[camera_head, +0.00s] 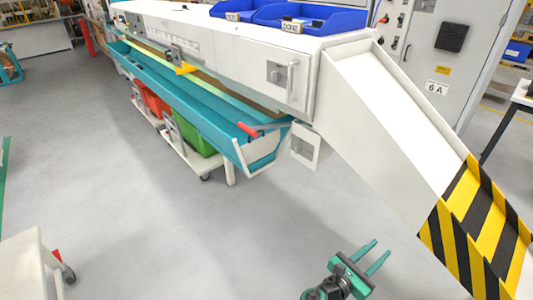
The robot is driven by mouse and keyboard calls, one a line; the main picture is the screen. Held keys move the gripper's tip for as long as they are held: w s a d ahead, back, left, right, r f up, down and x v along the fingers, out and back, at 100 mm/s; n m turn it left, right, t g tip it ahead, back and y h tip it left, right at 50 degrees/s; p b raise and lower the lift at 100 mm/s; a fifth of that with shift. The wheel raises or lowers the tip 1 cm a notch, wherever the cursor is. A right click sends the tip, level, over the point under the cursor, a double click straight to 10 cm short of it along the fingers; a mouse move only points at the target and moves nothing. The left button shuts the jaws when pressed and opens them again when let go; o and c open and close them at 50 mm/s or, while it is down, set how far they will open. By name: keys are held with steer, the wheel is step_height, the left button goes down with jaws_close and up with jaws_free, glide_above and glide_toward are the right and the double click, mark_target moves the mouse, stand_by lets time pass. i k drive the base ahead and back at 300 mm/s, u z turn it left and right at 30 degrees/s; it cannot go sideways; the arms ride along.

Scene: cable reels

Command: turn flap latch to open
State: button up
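My gripper (379,249) is at the bottom right of the centre, over the grey floor. Its two teal fingers are apart with nothing between them. A grey latch plate (276,73) sits on the white end face of the long machine, beside an upright grey handle (291,82). A small white box (306,148) with a dark latch-like fitting hangs lower, below that end face. I cannot tell which fitting is the flap latch, or its turn position. My gripper is well apart from both, nearer the camera.
A white chute (382,110) slopes down right to a yellow-black striped part (470,225). A teal trough (190,100) with a red handle (247,129) runs along the machine above a trolley with red and green bins. A white cart (30,265) stands lower left. The middle floor is clear.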

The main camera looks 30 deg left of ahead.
mark_target(299, 148)
steer(key=u, duration=1.95)
steer(key=i, duration=1.65)
steer(key=z, duration=1.9)
steer(key=i, duration=0.2)
